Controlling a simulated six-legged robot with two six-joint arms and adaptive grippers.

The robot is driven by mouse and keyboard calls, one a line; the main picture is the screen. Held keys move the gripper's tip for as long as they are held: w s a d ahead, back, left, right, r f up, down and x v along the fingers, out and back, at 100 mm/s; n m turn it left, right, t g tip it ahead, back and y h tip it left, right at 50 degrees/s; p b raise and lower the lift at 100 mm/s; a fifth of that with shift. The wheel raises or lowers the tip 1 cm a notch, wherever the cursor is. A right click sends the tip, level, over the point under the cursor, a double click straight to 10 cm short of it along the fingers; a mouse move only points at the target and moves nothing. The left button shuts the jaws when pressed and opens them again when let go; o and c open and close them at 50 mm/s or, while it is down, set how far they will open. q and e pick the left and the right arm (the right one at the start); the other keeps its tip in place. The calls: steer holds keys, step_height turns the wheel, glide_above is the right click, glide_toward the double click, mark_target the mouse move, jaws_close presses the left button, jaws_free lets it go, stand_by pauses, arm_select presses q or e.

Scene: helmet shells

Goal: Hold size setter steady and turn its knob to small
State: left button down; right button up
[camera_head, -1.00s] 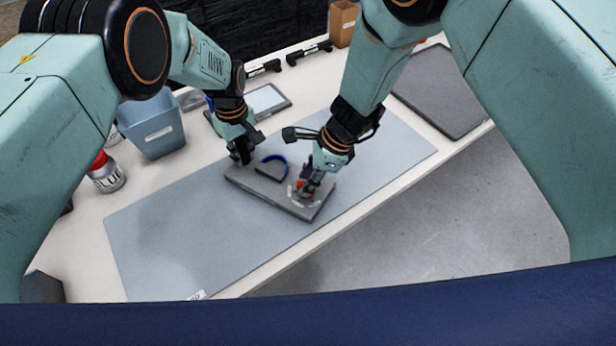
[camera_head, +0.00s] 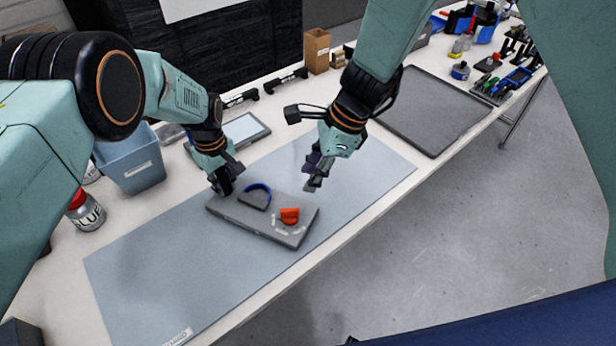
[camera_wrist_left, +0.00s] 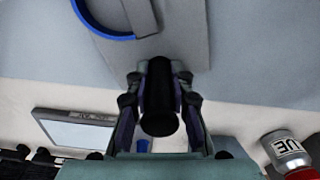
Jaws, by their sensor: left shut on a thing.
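The size setter (camera_head: 235,211) is a flat grey board lying on the blue-grey mat. Small white markings beside the knob are too small to read. My left gripper (camera_head: 224,186) is shut on a dark round grip at the setter's far left end; in the left wrist view this dark grip (camera_wrist_left: 159,100) sits between the fingers. My right gripper (camera_head: 310,186) is above and behind the knob, apart from it and empty; its finger opening is unclear.
A blue-grey bin (camera_head: 130,165) and a glue bottle (camera_head: 86,211) stand at the left. A tablet (camera_head: 245,130) lies behind the setter. A dark tray (camera_head: 435,110) lies at the right. The mat (camera_head: 150,265) is clear in front.

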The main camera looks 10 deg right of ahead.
arm_select(q)
steer(key=c, duration=1.1)
jaws_free()
step_height(320, 180, up, 12)
steer(key=shift+f, duration=0.1)
step_height(320, 180, up, 7)
steer(key=p, duration=0.6)
steer(key=shift+s, duration=0.1)
